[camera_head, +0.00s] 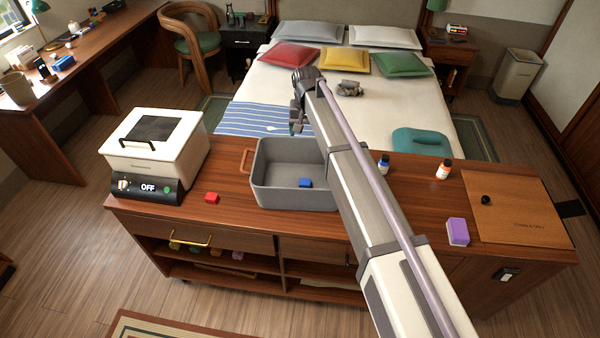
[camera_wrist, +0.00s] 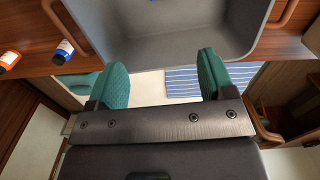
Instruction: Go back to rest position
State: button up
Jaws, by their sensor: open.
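My gripper (camera_head: 297,122) is raised at the far side of the grey bin, at the end of my arm, which reaches across the counter. In the wrist view its two green-padded fingers (camera_wrist: 162,82) stand wide apart with nothing between them. The grey bin (camera_head: 270,190) sits on the wooden counter, and its wall (camera_wrist: 180,48) shows just ahead of the fingers in the wrist view. A blue block (camera_head: 305,183) lies inside the bin. My arm hides the bin's right side in the head view.
A white cooker (camera_head: 158,160) and a red block (camera_head: 211,198) are left of the bin. Two bottles (camera_head: 384,164) (camera_head: 443,169), a purple block (camera_head: 458,232) and a wooden board (camera_head: 515,212) are right of my arm. A bed (camera_head: 385,105) lies behind the counter.

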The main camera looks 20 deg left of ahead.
jog(key=shift+f, duration=0.1)
dwell(0.3)
jog(key=s+d+m, duration=0.1)
jog(key=s+d, duration=0.7)
jog(key=d, duration=0.6)
jog(key=s+d+f+m+b, duration=0.1)
jog(key=s+d, duration=0.7)
jog(key=d, duration=0.6)
jog(key=s+d+f+m+b, duration=0.1)
jog(key=s+d, duration=0.7)
jog(key=d, duration=0.7)
jog(key=shift+s+f+m, duration=0.2)
jog(key=shift+s+m, duration=0.05)
jog(key=shift+m, duration=0.05)
